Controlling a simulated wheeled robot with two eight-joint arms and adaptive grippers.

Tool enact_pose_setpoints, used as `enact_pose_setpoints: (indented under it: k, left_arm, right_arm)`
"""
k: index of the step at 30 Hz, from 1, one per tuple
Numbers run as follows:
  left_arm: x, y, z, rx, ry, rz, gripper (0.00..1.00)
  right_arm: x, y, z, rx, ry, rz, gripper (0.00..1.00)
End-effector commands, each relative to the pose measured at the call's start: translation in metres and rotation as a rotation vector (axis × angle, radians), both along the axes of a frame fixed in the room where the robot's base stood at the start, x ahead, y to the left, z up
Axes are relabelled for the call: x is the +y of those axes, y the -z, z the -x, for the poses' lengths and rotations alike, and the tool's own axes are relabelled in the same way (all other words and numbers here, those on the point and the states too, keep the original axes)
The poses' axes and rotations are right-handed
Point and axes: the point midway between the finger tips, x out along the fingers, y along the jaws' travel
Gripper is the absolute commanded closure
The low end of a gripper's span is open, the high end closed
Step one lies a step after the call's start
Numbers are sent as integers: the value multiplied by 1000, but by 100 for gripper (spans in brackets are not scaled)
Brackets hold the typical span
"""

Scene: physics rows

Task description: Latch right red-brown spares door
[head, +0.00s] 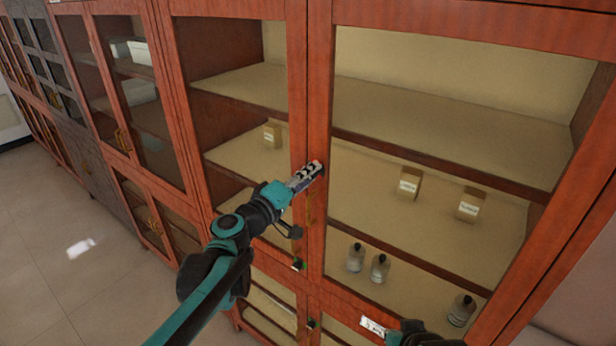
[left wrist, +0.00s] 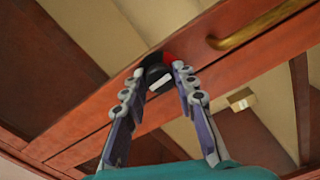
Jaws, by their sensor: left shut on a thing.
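The right red-brown spares door (head: 320,90) is a glazed wooden door beside the left glazed door (head: 296,80). It looks about flush with its neighbour; any small gap cannot be told. My left gripper (head: 314,170) is at the meeting edge of the two doors, above a brass handle (head: 309,206). In the left wrist view, my left gripper (left wrist: 166,70) has its fingertips on both sides of a black latch knob (left wrist: 156,76), with red beside it, and is shut on it. The fingers hide most of the knob in the head view.
Behind the glass, shelves carry small boxes (head: 410,184) and bottles (head: 379,268). A dark part of my right arm shows at the bottom edge. More cabinets line the left, with clear floor (head: 60,220) before them.

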Motion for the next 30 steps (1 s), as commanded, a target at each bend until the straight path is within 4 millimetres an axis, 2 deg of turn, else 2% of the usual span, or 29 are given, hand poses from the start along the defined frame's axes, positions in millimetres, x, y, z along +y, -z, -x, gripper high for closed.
enact_pose_setpoints:
  k: [8,22,23,24,25,30]
  left_arm:
    - [-1,1,1,-45,4,-64,100]
    - [-1,2,1,-52,4,-74,100]
    - [-1,2,1,-52,4,-74,67]
    - [-1,2,1,-51,4,-73,57]
    - [-1,1,1,-51,4,-73,51]
    - [-1,1,1,-51,2,-72,51]
  right_arm:
    - [0,2,0,0,0,0,100]
    - [0,2,0,0,0,0,100]
    - [0,2,0,0,0,0,100]
    - [0,2,0,0,0,0,100]
    - [0,2,0,0,0,0,100]
    - [0,2,0,0,0,0,100]
